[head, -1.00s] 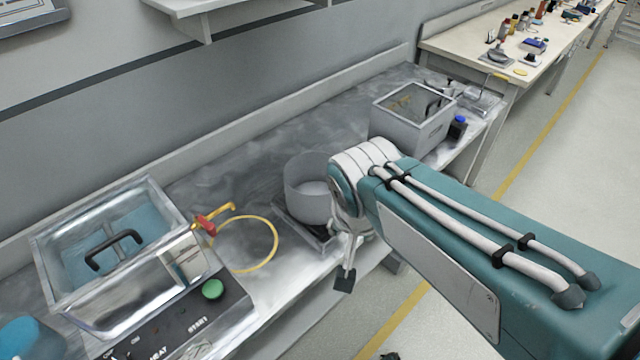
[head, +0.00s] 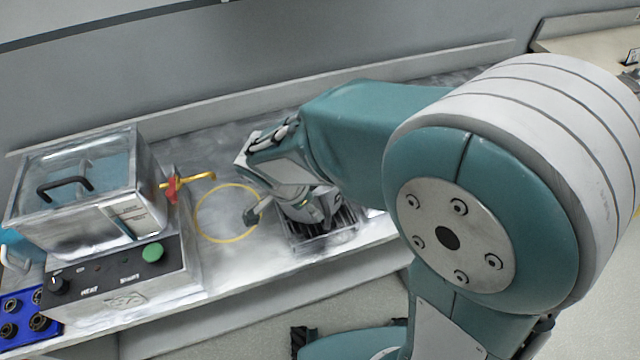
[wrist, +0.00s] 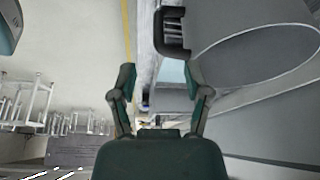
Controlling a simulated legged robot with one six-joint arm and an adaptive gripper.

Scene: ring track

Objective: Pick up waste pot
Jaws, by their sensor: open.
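My gripper (wrist: 160,78) is open in the wrist view, its two dark green fingers spread with nothing between them. In the head view my gripper (head: 290,205) hangs low over the bench, at the black grated stand (head: 318,232). The waste pot, a grey round pot seen on this stand a second ago, is mostly or wholly hidden behind my arm in the head view. In the wrist view a large grey rounded shape (wrist: 255,58) with a curved rim fills the right side, beside a black handle (wrist: 172,32). I cannot tell for certain whether it is the pot.
A metal water bath (head: 70,205) with a glass lid stands on the left of the bench. A yellow hose loop (head: 228,240) and red valve (head: 172,190) lie between it and the stand. The wall backs the bench; open floor (head: 270,335) lies in front.

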